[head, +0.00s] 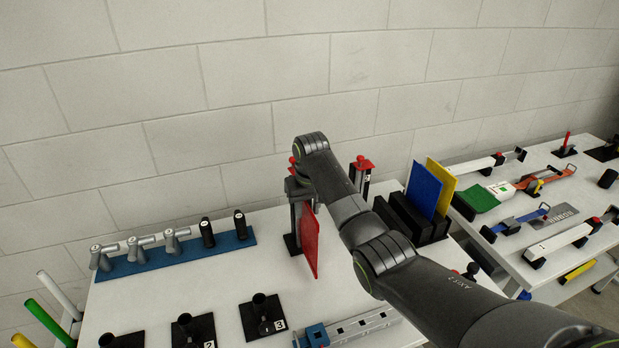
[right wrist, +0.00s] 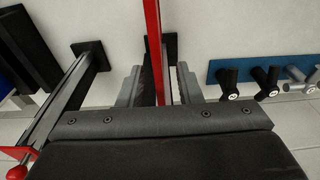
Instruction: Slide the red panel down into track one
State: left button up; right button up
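The red panel (head: 311,243) stands upright, seen nearly edge-on, beside a dark upright post (head: 294,222) on a black base. Its lower edge is near the base height; I cannot tell whether it is seated in the track. My right gripper (head: 300,187) is at the top of this post, partly hidden by my arm. In the right wrist view the red panel (right wrist: 154,40) runs as a thin strip between the two fingers of my right gripper (right wrist: 158,80), with gaps at the sides, so the fingers look open around it. My left gripper is out of view.
A second post with a red top (head: 362,166) stands to the right. Beyond it a black rack (head: 400,214) holds blue (head: 424,190) and yellow (head: 441,184) panels. A blue strip with fittings (head: 180,260) lies left. Numbered black holders (head: 262,318) are in front. The wall is close behind.

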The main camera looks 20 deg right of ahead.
jog(key=r, duration=0.3)
jog(key=r+b, duration=0.1)
jog(key=r, duration=0.1)
jog(key=s+r+b, duration=0.1)
jog(key=r, duration=0.2)
jog(key=shift+r, duration=0.35)
jog(key=shift+s+r+p, duration=0.2)
jog(key=shift+r+p, duration=1.15)
jog(key=shift+p, duration=0.35)
jog(key=shift+s+r+p, duration=0.2)
jog(key=shift+r+p, duration=1.1)
jog(key=shift+p, duration=0.4)
